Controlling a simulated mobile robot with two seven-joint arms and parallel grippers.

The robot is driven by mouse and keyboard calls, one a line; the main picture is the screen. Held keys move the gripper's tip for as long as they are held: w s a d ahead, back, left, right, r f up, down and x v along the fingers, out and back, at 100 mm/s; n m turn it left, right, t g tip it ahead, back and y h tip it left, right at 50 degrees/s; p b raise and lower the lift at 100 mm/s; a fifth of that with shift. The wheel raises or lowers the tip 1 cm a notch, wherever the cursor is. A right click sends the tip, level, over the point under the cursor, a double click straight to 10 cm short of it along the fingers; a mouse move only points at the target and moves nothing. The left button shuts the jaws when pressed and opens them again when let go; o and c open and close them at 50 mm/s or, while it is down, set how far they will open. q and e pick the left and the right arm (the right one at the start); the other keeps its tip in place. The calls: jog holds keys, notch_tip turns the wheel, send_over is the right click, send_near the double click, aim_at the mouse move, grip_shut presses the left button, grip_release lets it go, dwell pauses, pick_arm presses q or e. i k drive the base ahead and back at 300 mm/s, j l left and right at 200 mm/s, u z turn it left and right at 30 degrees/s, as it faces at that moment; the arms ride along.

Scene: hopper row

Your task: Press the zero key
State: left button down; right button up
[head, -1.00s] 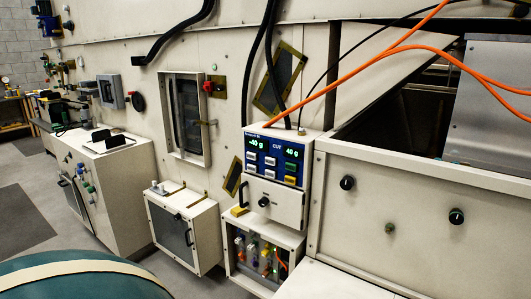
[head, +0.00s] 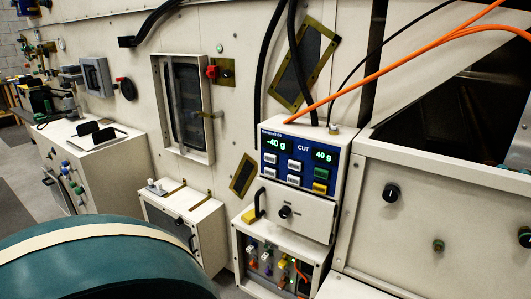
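Below are several keys: white keys (head: 297,167) on the left and middle, a green key (head: 321,174) and a yellow key (head: 319,188) on the right. The key labels are too small to read, so I cannot tell which one is the zero key. Neither of my grippers is in view.
A drawer front with a black knob (head: 285,212) and an open compartment with coloured connectors (head: 270,260) sit below the panel. Orange cables (head: 400,62) cross above the box. A large teal rounded shape (head: 100,265) fills the lower left. A hopper panel (head: 430,220) stands at right.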

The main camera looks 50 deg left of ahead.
aim_at(270, 158)
jog(key=i+j, duration=0.1)
jog(key=j, duration=1.15)
jog(key=i, duration=0.05)
